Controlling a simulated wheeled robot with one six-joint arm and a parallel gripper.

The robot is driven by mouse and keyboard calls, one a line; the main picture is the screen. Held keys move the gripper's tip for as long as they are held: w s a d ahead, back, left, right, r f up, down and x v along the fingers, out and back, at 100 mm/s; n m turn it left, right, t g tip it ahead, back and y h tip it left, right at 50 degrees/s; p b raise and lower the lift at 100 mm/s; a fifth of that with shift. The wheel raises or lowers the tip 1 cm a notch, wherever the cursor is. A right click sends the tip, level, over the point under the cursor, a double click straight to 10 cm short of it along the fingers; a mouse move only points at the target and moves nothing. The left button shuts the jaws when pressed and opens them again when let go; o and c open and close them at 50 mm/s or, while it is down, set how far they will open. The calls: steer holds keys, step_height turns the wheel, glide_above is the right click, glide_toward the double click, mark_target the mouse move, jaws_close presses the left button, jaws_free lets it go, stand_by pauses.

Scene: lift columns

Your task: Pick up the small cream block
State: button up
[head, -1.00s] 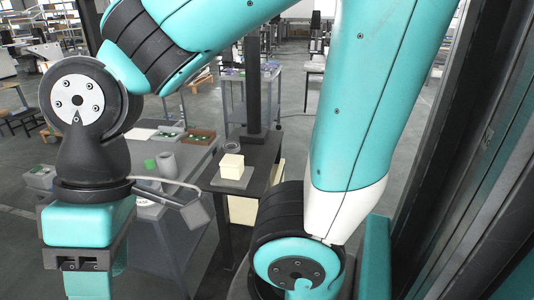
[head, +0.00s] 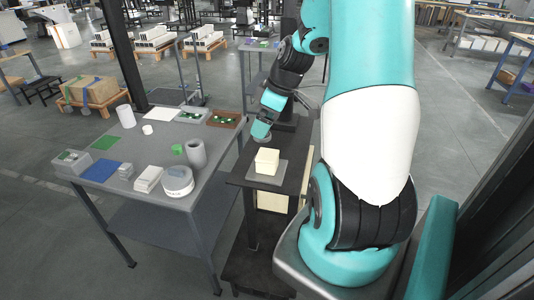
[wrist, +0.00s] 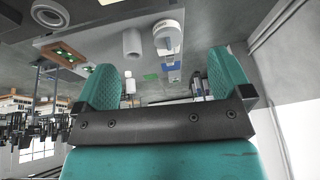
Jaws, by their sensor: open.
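The small cream block (head: 267,158) sits on a grey plate (head: 258,178) on the narrow dark table in the head view. My gripper (head: 261,131) is just behind and above the block in that picture, apart from it. Its fingers are hard to make out there. In the wrist view my gripper (wrist: 166,78) shows two teal fingers wide apart with nothing held between them.
A grey table (head: 135,165) at left holds a grey cylinder (head: 196,154), a white round tub (head: 178,181), trays and small boxes. A dark post rises behind the block's table (head: 234,181).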

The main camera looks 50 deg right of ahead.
glide_toward(268, 154)
steer(key=shift+h, duration=0.3)
steer(key=p+x, duration=0.1)
steer(key=x, duration=0.1)
steer(key=p+x, duration=0.1)
steer(key=x, duration=0.1)
steer(key=p+x, duration=0.1)
steer(key=x, duration=0.1)
steer(key=shift+s+a, duration=0.1)
steer(key=shift+a, duration=0.25)
steer(key=shift+p+x, duration=1.7)
steer(key=shift+x, duration=1.5)
steer(key=shift+d, duration=0.1)
steer(key=c, duration=1.2)
